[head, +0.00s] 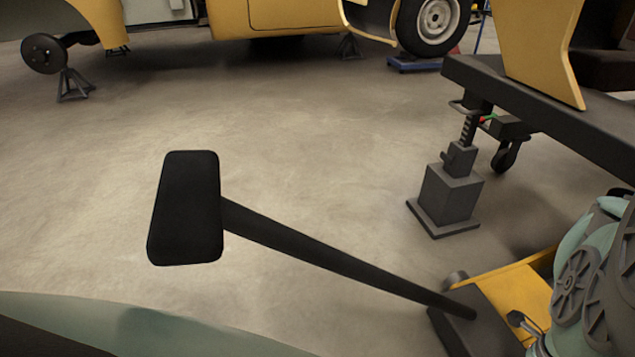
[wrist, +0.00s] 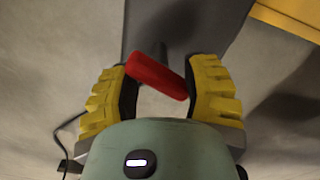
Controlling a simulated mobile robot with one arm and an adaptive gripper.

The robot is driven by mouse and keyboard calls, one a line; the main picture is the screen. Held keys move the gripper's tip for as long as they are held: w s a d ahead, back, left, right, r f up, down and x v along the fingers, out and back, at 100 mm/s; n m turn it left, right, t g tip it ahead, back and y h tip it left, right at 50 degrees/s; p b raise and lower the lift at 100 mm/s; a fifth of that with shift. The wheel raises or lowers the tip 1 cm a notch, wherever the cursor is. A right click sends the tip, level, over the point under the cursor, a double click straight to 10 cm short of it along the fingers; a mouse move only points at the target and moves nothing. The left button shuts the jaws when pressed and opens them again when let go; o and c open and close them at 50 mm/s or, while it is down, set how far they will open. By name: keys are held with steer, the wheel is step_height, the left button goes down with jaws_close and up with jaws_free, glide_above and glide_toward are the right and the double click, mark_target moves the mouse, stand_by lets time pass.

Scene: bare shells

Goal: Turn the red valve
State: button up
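The red valve (wrist: 155,75) shows in the wrist view as a short rounded red bar, tilted down to the right. A dark stem or post shows behind it. My gripper (wrist: 160,78) has its two yellow ridged fingers spread apart, one on each side of the red bar. The bar's ends lie close to the inner faces of the fingers; I cannot tell whether they touch. I see no red valve in the head view, and my gripper does not show there.
In the head view, a black T-shaped handle (head: 335,262) rises from a yellow wheeled base (head: 515,285) at lower right. A grey jack (head: 450,190) stands beneath a dark beam (head: 550,110). A yellow vehicle (head: 280,18) is behind. The middle floor is clear.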

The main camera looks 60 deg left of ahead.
steer(key=m, duration=0.1)
steer(key=m+b, duration=0.2)
steer(key=m, duration=0.1)
steer(key=shift+a+f, duration=0.15)
steer(key=shift+f, duration=0.1)
step_height(320, 180, up, 17)
steer(key=p, duration=1.2)
steer(key=w+d+r+n+t+h, duration=0.2)
steer(key=w+d+n+t, duration=0.2)
steer(key=w, duration=0.5)
steer(key=w+d+r+n+t+h, duration=0.2)
steer(key=w+d+t, duration=0.4)
steer(key=w+d, duration=0.3)
steer(key=shift+w+d+r+n+p, duration=0.35)
steer(key=shift+w+r+n, duration=0.2)
steer(key=shift+n, duration=0.75)
